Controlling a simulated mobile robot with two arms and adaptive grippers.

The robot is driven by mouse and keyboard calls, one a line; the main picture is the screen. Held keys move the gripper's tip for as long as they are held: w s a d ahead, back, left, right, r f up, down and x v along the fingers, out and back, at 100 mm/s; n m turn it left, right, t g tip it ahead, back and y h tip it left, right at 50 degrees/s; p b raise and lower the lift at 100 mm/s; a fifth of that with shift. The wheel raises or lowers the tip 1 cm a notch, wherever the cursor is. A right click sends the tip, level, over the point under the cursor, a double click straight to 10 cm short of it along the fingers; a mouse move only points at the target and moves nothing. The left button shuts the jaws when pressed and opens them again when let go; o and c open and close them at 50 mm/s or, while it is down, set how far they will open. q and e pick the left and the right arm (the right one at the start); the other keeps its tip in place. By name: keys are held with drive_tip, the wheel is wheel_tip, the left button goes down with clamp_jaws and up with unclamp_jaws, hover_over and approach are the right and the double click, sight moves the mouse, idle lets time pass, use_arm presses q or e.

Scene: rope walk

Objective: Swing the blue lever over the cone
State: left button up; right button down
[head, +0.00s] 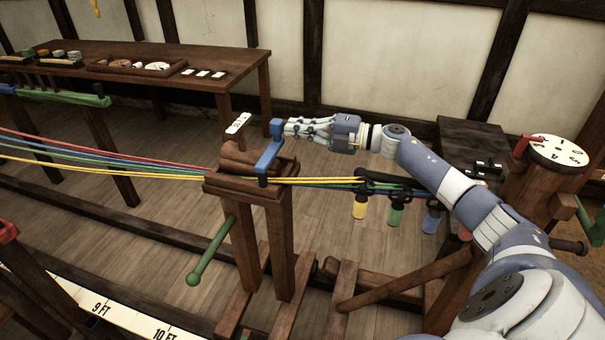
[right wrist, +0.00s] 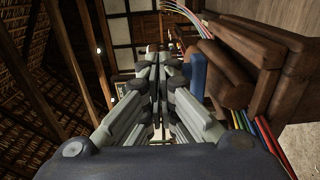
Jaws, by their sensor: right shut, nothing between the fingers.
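The blue lever (head: 269,152) stands upright at the right side of the wooden cone (head: 245,160), on top of a wooden post stand. My right gripper (head: 290,127) is shut and empty, its fingertips beside the lever's upper end on its right. I cannot tell whether they touch it. In the right wrist view the lever (right wrist: 197,76) shows just right of the closed fingers (right wrist: 162,60), with the brown cone (right wrist: 225,75) beyond it. My left gripper is not in view.
Red, blue, green and yellow strands (head: 120,165) run from the left to the post. Yellow, green and blue bobbins (head: 397,214) hang to the right. A green handle (head: 211,252) sticks out low on the post. A long table (head: 210,75) stands behind, and a dial stand (head: 560,150) at right.

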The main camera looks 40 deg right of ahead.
drive_tip(key=v, duration=1.2)
drive_tip(key=shift+w+r, duration=0.1)
idle(0.6)
